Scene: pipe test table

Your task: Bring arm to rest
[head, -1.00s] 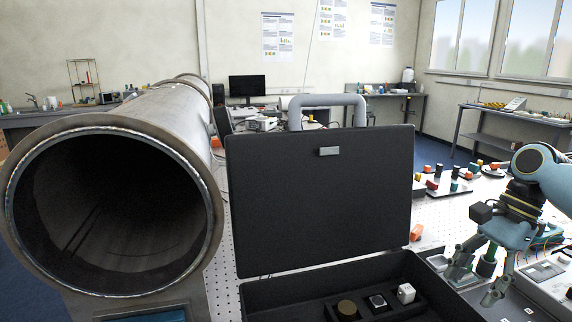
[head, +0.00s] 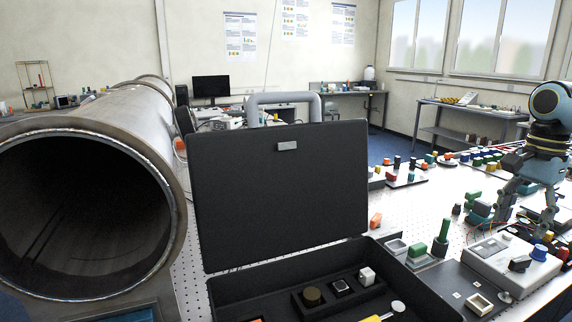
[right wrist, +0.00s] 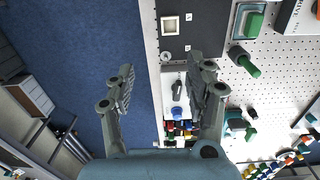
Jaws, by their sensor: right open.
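My right gripper (head: 522,214) is at the far right of the head view, pointing down with its two fingers spread. It holds nothing and is above the right part of the table, near a grey control box (head: 512,262). In the right wrist view, the open fingers (right wrist: 162,72) stand either side of the strip where the table edge meets the blue floor, with no object between them. My left arm and gripper do not show.
An open black case (head: 280,195) stands centre, lid upright. A large metal pipe (head: 178,190) fills the left. A green peg (head: 441,238) and several coloured parts stand on the white perforated table (head: 400,215). Blue floor (right wrist: 75,60) lies beside the table edge.

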